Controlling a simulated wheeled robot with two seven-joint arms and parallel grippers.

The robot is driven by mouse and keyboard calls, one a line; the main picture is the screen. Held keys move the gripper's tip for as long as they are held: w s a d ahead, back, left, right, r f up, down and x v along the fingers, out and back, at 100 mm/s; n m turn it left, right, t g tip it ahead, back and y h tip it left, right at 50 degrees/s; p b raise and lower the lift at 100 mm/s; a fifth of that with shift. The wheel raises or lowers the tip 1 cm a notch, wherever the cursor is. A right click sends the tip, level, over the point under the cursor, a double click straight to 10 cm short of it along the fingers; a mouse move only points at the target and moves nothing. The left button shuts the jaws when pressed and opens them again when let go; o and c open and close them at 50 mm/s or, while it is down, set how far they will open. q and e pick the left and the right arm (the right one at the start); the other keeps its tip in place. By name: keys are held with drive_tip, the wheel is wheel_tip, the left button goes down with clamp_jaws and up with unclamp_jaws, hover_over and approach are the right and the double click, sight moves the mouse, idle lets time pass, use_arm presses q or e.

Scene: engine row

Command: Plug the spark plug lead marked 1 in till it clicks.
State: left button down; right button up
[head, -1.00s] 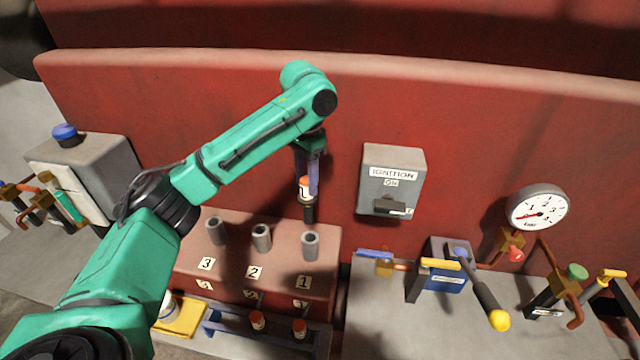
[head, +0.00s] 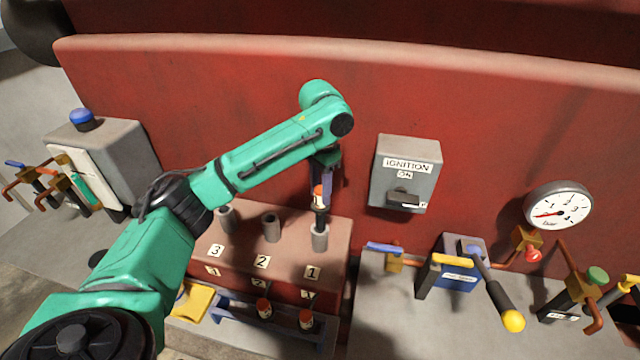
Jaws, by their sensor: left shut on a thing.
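My left gripper (head: 323,180) points down and is shut on the spark plug lead (head: 319,194), which has an orange and white top and a dark lower end. The lead is upright, directly over the grey socket marked 1 (head: 320,238). Its dark lower end meets the socket's mouth; I cannot tell how deep it is in. The label 1 (head: 312,272) lies in front of that socket on the red block (head: 290,252). My right gripper is not in view.
Sockets 2 (head: 271,228) and 3 (head: 226,219) stand empty to the left. Two more orange-topped leads (head: 264,307) sit in a blue rack (head: 240,318) in front. The ignition box (head: 405,165), on the red wall, and valves (head: 460,265) are to the right.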

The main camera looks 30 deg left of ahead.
sight(320, 209)
use_arm(q)
drive_tip(key=shift+s+a+f, duration=0.1)
drive_tip(key=shift+f, duration=1.25)
drive_tip(key=shift+f+b, duration=0.4)
drive_tip(key=shift+f, duration=1.45)
drive_tip(key=shift+f, duration=0.75)
drive_tip(key=shift+c, duration=2.4)
unclamp_jaws()
